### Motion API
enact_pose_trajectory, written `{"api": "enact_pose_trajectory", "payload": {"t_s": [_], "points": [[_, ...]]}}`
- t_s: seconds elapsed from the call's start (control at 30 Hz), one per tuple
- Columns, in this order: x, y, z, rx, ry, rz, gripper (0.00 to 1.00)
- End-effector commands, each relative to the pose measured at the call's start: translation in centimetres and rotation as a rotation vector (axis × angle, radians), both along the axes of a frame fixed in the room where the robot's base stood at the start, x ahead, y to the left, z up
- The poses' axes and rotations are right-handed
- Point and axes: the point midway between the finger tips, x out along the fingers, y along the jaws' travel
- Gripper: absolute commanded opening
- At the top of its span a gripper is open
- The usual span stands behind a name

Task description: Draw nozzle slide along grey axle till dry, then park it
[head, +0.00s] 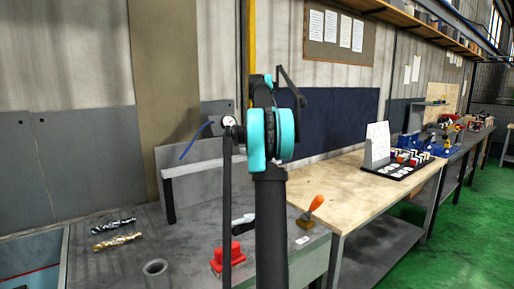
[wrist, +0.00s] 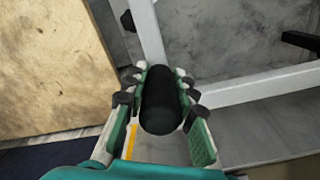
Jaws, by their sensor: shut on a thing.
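In the wrist view my gripper (wrist: 160,95) has its two fingers closed on either side of a black rounded cylinder (wrist: 160,112). I cannot tell whether this is the nozzle slide's handle. In the head view my arm blocks the middle, and the gripper and its held thing are not clearly seen. A thin blue tube (head: 194,141) slants down beside a small round white dial (head: 228,121), left of my arm. I cannot tell whether it is the nozzle. I cannot make out the grey axle; the area behind my arm is hidden.
A wooden bench (head: 365,180) stands right. Green floor (head: 445,245) is free there.

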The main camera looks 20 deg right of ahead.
Motion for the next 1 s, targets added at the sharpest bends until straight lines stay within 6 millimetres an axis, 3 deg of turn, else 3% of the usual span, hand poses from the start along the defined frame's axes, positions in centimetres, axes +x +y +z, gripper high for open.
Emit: {"api": "enact_pose_trajectory", "payload": {"t_s": [0.17, 0.2, 0.37, 0.73, 1.0], "points": [[0.0, 0.0, 0.0, 0.0, -0.001, 0.0, 0.0], [0.0, 0.0, 0.0, 0.0, 0.0, 0.0, 0.28], [0.0, 0.1, 0.0, 0.0, 0.0, 0.0, 0.48], [0.0, 0.1, 0.4, 0.0, 0.0, 0.0, 0.48], [0.1, 0.0, 3.9, 0.0, 0.0, 0.0, 0.48]]}}
